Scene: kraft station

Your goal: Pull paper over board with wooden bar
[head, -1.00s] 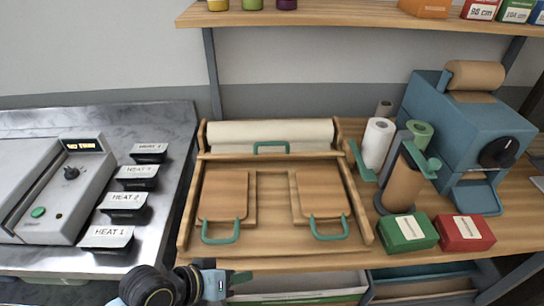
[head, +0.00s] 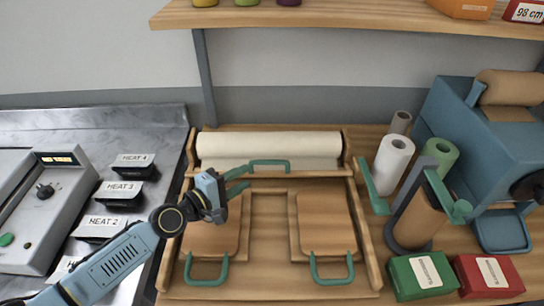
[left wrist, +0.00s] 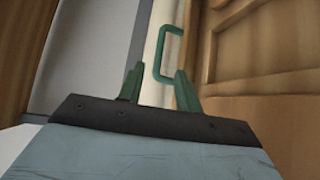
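The wooden bar (head: 318,173) with a green handle (head: 270,163) lies across the wooden frame, just in front of the white paper roll (head: 265,146). Two boards lie in the frame, a left one (head: 212,238) and a right one (head: 326,228), each with a green handle at its front. My left gripper (head: 240,178) is over the left board's back part, close to the bar's handle. Its green fingers are apart. In the left wrist view the bar's handle (left wrist: 162,55) shows beyond the gap between the fingers (left wrist: 158,88), with nothing visibly held. My right gripper is not in view.
A roll stand (head: 415,215) and green and red boxes (head: 421,275) stand right of the frame, with a blue dispenser (head: 470,130) behind. At left is a metal counter with heat-labelled bins (head: 118,192). A shelf (head: 330,14) spans above.

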